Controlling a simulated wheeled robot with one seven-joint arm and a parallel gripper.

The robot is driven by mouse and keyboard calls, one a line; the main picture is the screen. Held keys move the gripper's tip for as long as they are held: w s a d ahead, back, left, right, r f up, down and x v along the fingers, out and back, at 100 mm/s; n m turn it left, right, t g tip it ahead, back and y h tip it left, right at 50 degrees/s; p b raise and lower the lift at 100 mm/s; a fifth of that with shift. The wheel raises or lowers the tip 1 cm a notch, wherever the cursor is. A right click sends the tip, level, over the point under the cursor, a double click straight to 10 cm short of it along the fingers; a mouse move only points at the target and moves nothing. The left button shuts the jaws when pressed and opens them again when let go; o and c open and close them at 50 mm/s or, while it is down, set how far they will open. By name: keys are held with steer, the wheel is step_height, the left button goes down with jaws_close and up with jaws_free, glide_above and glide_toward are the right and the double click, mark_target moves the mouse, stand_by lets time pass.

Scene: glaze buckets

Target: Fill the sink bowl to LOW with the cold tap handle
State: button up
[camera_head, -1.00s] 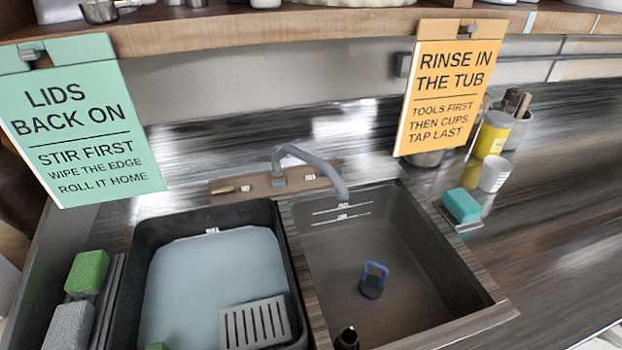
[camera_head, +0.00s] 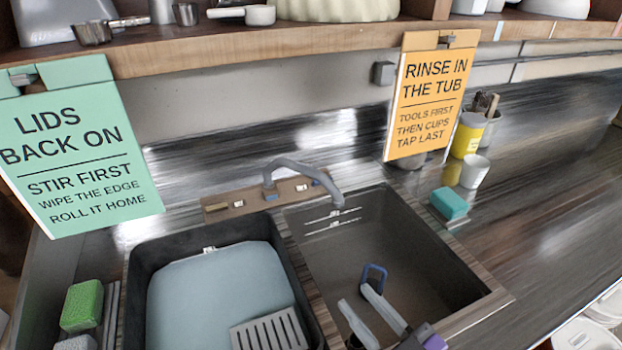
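The sink bowl (camera_head: 430,250) is the grey basin on the right, with two white marked lines (camera_head: 325,222) on its back wall. I cannot make out any water in it. A stopper with a blue loop handle (camera_head: 375,272) is in the bowl, partly hidden by my gripper. The grey tap spout (camera_head: 300,166) arches from a wooden plate (camera_head: 250,203) over the bowl. The plate carries a brass-coloured handle (camera_head: 215,208) and a blue piece (camera_head: 271,197); which is cold is too small to tell. My gripper (camera_head: 355,298) is open and empty, its fingers near the stopper handle.
A dark tub (camera_head: 135,270) with pale blue contents and a slotted grate stands left of the bowl. Signs (camera_head: 80,160) (camera_head: 425,95) hang from the shelf (camera_head: 250,44). A teal sponge (camera_head: 449,203), white cup (camera_head: 474,172) and yellow container (camera_head: 467,135) stand right.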

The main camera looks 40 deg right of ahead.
steer(key=w+d+r+m+g+h+p, duration=0.1)
steer(key=w+d+r+m+h, duration=0.25)
steer(key=w+d, duration=0.65)
steer(key=w+d+r+m+g+h, duration=0.15)
steer(key=w+d+m, duration=0.25)
steer(key=w+d, duration=0.5)
steer(key=w+d+f+m+g, duration=0.3)
steer(key=w+d+m+g, duration=0.2)
steer(key=w+m, duration=0.3)
steer(key=shift+w+a+f+m+g+y+p, duration=0.3)
steer(key=shift+w+f+m+g+y, duration=0.4)
steer(key=shift+w+f+m, duration=0.4)
steer(key=shift+w+a+f+m+g+y+p, duration=0.2)
steer(key=shift+w+a+f+m+g+y, duration=0.2)
steer(key=shift+w+f+m+y, duration=0.8)
steer(key=shift+w+a+f+m+g+y+p, duration=0.35)
steer(key=shift+w+f+m+g, duration=0.25)
steer(key=shift+w+f, duration=0.6)
steer(key=shift+w+r, duration=0.25)
jaws_close()
